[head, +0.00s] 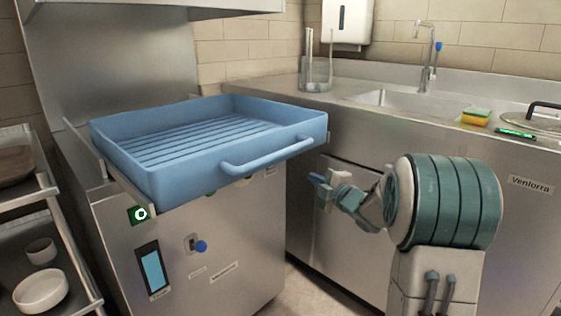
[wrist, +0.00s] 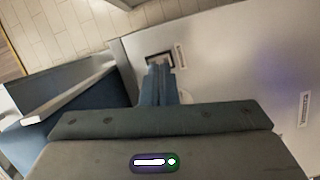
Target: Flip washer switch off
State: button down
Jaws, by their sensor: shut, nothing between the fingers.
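The washer (head: 250,262) is a steel cabinet at the centre left in the head view. Its front carries a small switch (head: 200,246) with a blue round tip on a pale plate, pointing to the right and slightly down. A green indicator with a white ring (head: 140,214) is lit at the upper left of that front. My gripper (head: 316,180) is to the right of the washer, higher than the switch and apart from it. Its blue fingers (wrist: 158,68) are together and empty in the wrist view. I cannot make out the switch in the wrist view.
A blue ribbed rack (head: 272,157) with a handle sits on the washer and overhangs its front. A sink counter (head: 345,97) stands behind and right of my arm. A shelf cart (head: 70,240) with bowls is at the left.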

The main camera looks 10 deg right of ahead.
jog(key=shift+s+a+n+g+y, duration=0.1)
jog(key=shift+s+n+g+y, duration=0.1)
jog(key=shift+n+y, duration=1.1)
jog(key=shift+s+a+n+g+y, duration=0.1)
jog(key=shift+n+g+y, duration=0.1)
jog(key=shift+n+y, duration=1.1)
jog(key=b+x, duration=0.4)
jog(key=x, duration=1)
jog(key=shift+w+r, duration=0.1)
jog(key=shift+r, duration=0.05)
